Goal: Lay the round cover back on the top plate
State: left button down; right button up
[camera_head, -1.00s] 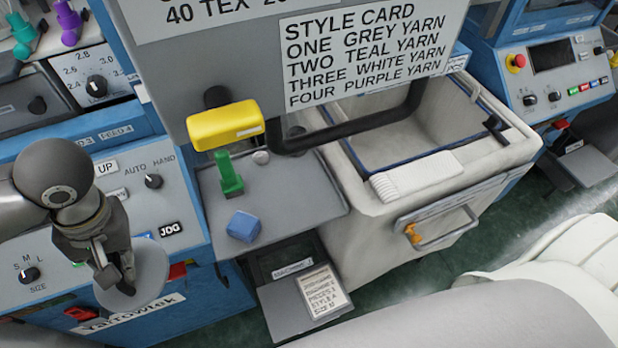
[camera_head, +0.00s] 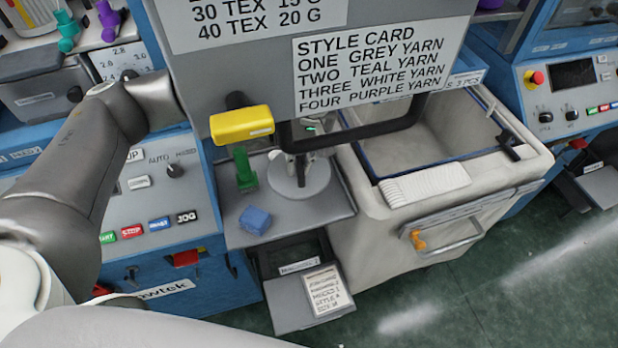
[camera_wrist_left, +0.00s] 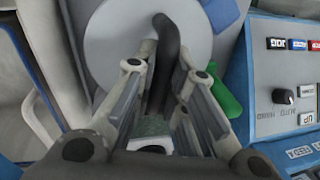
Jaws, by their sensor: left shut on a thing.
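The round cover (camera_head: 318,183), a pale grey disc, is over the right part of the grey top plate (camera_head: 270,232), below the hanging card panel. I cannot tell whether it touches the plate. My left gripper (camera_head: 300,172) is above the disc's middle, shut on the cover, and partly hidden by a black bar. In the left wrist view the cover (camera_wrist_left: 105,45) fills the top behind my gripper's fingers (camera_wrist_left: 160,75). A dark curved piece shows between them, and the grasp point is hidden. My right gripper is out of view.
A yellow block (camera_head: 241,125) and the black bar (camera_head: 385,124) are close above. A pale bin (camera_head: 440,215) stands right of the plate.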

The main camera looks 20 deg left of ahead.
aim_at(306, 179)
pick_arm(q)
jog(key=shift+w+d+r+n, duration=0.15)
jog(key=shift+w+d+n, duration=0.25)
jog(key=shift+w, duration=0.3)
jog(key=shift+w+n, duration=0.3)
jog(key=shift+w, duration=0.05)
jog(key=shift+w+p, duration=0.15)
jog(key=shift+p, duration=0.15)
jog(key=shift+g, duration=0.3)
jog(key=x, duration=0.3)
jog(key=d+p+x, duration=0.1)
jog(key=x, duration=0.1)
jog(key=shift+w+f, duration=0.35)
jog(key=shift+w+d+p+x, duration=0.1)
jog(key=shift+d+p+x, duration=0.05)
jog(key=shift+x, duration=0.6)
jog(key=shift+w+d+p+x, duration=0.1)
jog(key=shift+p+x, duration=0.1)
jog(key=shift+x, duration=0.5)
jog(key=shift+w+d+p+x, duration=0.1)
jog(key=shift+d+p+x, duration=0.05)
jog(key=shift+x, duration=0.6)
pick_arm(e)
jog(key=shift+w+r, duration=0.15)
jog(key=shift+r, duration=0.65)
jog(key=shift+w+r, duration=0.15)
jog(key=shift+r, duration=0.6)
pick_arm(q)
jog(key=shift+s+a+f, duration=0.1)
jog(key=shift+f, duration=0.1)
